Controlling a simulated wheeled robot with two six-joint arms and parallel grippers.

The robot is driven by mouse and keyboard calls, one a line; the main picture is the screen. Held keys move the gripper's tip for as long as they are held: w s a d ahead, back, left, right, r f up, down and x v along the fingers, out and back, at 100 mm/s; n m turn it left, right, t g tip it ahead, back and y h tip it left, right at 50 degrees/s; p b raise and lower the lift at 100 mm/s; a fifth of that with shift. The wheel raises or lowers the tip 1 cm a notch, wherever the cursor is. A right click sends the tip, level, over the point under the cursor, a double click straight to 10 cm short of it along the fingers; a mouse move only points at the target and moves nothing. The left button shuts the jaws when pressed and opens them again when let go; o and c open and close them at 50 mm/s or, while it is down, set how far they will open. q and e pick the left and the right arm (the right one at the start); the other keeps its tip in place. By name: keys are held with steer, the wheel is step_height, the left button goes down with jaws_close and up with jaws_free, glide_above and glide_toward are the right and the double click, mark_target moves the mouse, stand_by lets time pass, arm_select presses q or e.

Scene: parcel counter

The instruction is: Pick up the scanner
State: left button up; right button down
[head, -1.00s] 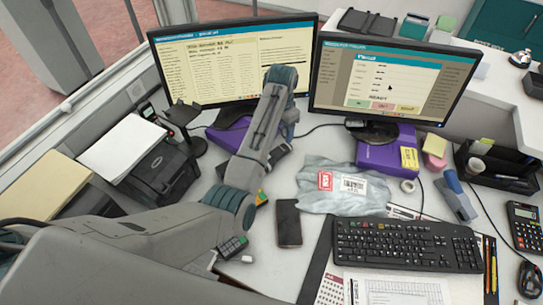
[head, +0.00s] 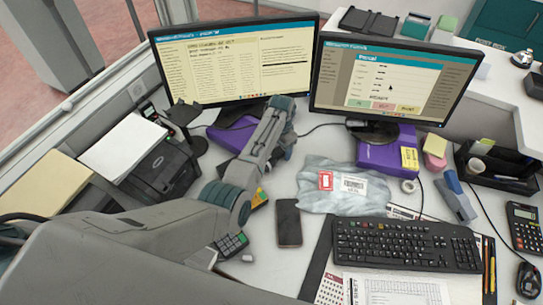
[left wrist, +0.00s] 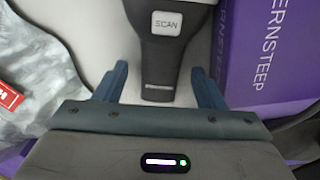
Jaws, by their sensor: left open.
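The scanner (left wrist: 158,50) is dark grey with a pale "SCAN" button and shows in the left wrist view at the top middle. Its handle end lies between the two blue fingers of my left gripper (left wrist: 160,74), which is open with a gap on each side. In the head view my left gripper (head: 277,155) is low over the desk, between the purple box under the left monitor and the grey mailer bag. My forearm hides most of it and the scanner there. My right gripper is not in view.
The grey mailer bag (head: 345,188) and the purple box (left wrist: 262,50) flank the scanner closely. A phone (head: 289,222) and a keyboard (head: 405,245) lie nearer. Two monitors (head: 235,60) stand behind. A black printer (head: 165,170) is at left.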

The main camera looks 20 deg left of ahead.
arm_select(q)
steer(key=shift+f, duration=0.3)
steer(key=c, duration=1.2)
steer(key=shift+r, duration=0.15)
